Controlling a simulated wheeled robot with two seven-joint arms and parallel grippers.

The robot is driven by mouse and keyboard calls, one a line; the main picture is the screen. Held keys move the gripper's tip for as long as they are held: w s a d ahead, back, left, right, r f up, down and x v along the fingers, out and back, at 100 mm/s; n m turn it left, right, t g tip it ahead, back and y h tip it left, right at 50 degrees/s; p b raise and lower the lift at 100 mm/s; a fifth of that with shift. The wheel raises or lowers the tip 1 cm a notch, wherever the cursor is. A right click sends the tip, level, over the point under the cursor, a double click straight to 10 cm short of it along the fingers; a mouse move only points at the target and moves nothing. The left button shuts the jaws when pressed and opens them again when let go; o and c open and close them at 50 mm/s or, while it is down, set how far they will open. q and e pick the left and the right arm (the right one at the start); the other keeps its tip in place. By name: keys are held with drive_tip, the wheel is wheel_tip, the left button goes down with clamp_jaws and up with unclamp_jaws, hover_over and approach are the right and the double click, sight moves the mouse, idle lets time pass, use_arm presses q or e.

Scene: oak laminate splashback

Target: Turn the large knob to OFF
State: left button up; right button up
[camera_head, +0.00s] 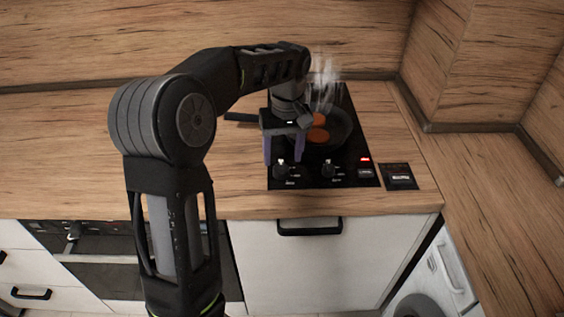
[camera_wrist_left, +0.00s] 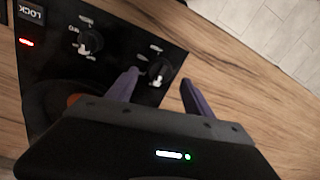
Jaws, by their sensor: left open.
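Two dark knobs sit on the front of the black hob. The left knob (camera_head: 281,171) also shows in the wrist view (camera_wrist_left: 160,71). The right knob (camera_head: 328,169) shows in the wrist view too (camera_wrist_left: 90,43). Their sizes look close, and I cannot tell for certain which is the large one. My left gripper (camera_head: 284,158) is open, its purple fingers pointing down over the hob's front left. In the wrist view its fingertips (camera_wrist_left: 160,78) lie on either side of the left knob, with no clear contact. The markings around the knobs are too small to read. My right gripper is not in view.
A dark pan (camera_head: 342,133) with orange round pieces steams on the hob, close behind the gripper; its handle (camera_head: 240,118) points left. A red light (camera_head: 365,160) glows near a LOCK panel (camera_wrist_left: 30,11). The wooden worktop (camera_head: 60,150) is clear on the left.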

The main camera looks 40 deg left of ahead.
sight(284, 168)
use_arm(q)
wheel_tip(284, 168, up, 4)
drive_tip(key=shift+w+d+r, duration=0.1)
idle(0.6)
